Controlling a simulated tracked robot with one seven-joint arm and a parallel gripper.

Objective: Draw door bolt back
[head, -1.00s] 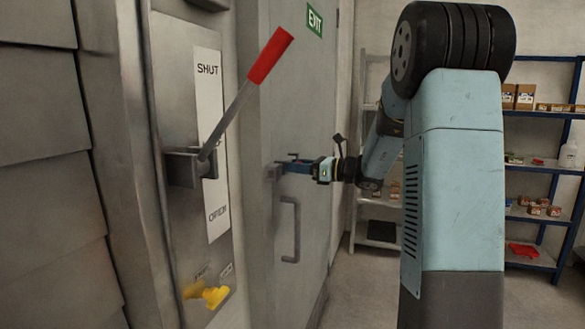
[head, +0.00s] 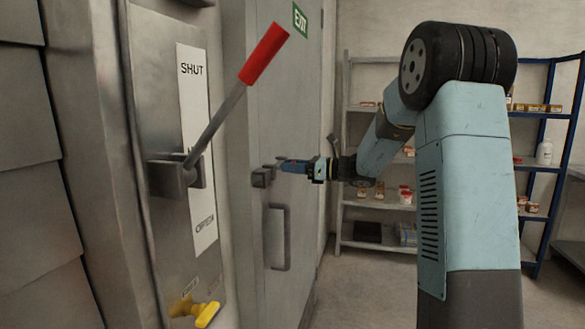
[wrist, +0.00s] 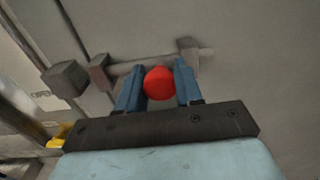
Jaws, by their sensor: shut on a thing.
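The grey door (head: 300,120) carries a horizontal bolt at mid height. In the wrist view the bolt rod (wrist: 134,67) runs through a left guide (wrist: 101,73) and a right guide (wrist: 188,52), and its end shows past the right guide. A keeper block (wrist: 65,79) is on the frame at left; I see no clear rod between it and the left guide. A red knob (wrist: 159,83) is between the fingers of my gripper (wrist: 160,88), which is shut on it. In the head view my gripper (head: 285,166) is against the door beside the keeper block (head: 262,178).
A door handle (head: 284,238) is below the bolt. A red-tipped lever (head: 264,53) slants out from a SHUT/OPEN panel (head: 196,100) at left, with a yellow handle (head: 206,314) below. Shelves (head: 370,105) stand behind; floor shows at lower right.

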